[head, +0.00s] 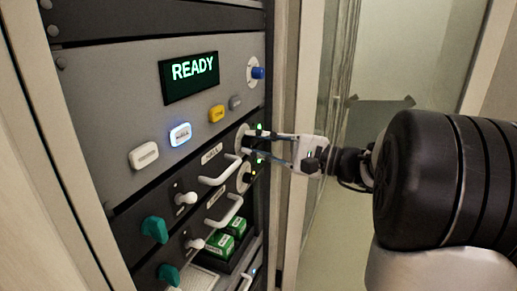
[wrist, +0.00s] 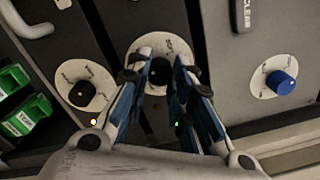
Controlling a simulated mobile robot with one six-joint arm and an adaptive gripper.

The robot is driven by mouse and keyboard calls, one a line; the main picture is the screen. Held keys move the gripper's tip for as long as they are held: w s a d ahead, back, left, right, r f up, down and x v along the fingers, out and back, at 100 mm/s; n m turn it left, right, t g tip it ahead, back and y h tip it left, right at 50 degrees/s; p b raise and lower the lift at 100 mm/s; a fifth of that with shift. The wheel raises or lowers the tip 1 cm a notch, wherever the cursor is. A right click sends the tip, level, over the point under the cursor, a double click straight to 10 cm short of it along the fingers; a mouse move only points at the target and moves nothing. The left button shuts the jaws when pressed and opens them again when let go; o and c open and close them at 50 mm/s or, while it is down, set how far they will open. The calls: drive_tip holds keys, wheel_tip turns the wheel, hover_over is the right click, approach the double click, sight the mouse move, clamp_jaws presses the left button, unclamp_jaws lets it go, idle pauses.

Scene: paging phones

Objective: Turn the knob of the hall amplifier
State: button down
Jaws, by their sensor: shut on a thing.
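The hall amplifier is the dark panel marked HALL (head: 211,153) in the head view, below the grey panel with the READY display. Its black knob (wrist: 160,72) sits on a round pale dial plate in the middle of the wrist view. In the head view the fingers partly hide this knob. My gripper (head: 248,142) reaches in from the right. Its two blue-padded fingers (wrist: 160,80) stand on either side of the knob and are shut on it. The knob's pointer and exact setting cannot be made out.
A second amplifier with its own black knob (wrist: 80,94) lies just below. A blue knob (head: 257,73) is on the panel above. White handles (head: 220,170), toggle switches (head: 186,198) and teal knobs (head: 154,228) stick out to the left. A door frame is right of the rack.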

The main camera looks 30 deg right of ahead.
drive_tip(key=shift+f, duration=0.1)
idle(0.3)
drive_tip(key=c, duration=1.4)
unclamp_jaws()
drive_tip(key=shift+d, duration=0.1)
drive_tip(key=v, duration=1.2)
